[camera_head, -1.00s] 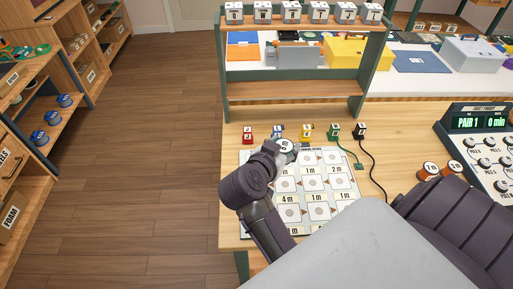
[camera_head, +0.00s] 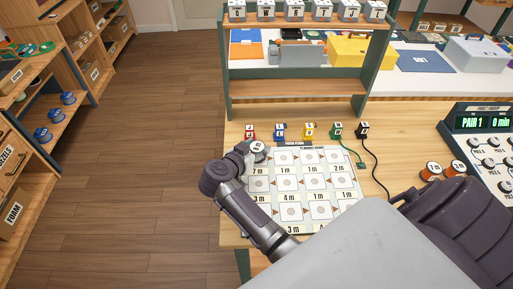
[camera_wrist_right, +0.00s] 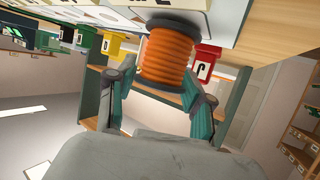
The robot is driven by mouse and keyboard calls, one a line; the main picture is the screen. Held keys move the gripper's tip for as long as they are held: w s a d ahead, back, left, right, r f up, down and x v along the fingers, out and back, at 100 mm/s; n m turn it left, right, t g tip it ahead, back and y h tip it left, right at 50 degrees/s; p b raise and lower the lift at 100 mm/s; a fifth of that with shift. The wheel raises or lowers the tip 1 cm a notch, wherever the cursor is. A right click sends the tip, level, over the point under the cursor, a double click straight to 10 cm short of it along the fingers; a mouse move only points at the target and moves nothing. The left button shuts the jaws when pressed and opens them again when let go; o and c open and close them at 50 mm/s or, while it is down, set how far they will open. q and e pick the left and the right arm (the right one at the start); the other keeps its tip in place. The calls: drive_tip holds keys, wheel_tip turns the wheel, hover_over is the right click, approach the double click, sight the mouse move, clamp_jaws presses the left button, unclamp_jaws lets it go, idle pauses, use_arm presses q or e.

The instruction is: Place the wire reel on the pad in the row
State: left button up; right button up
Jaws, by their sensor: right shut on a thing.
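My right gripper (camera_head: 248,152) is at the upper left corner of the planning board (camera_head: 298,168), which has rows of white pads with labels such as 7 m, 1 m and 2 m. In the right wrist view, the fingers of my right gripper (camera_wrist_right: 163,100) flank the reel's orange winding (camera_wrist_right: 167,55), with the board's pale surface close to the reel's end. I cannot tell whether they touch. The pad under the reel is hidden. My left gripper is not in view.
Red (camera_head: 250,132), blue (camera_head: 280,132), yellow (camera_head: 309,131), green (camera_head: 336,131) and black (camera_head: 362,130) blocks stand behind the board. Two orange reels (camera_head: 431,171) stand to the right, near the fault finder (camera_head: 480,123). A shelf unit (camera_head: 295,88) rises behind.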

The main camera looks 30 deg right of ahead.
drive_tip(key=shift+f, duration=0.1)
drive_tip(key=o, duration=1.2)
drive_tip(key=shift+f, duration=0.15)
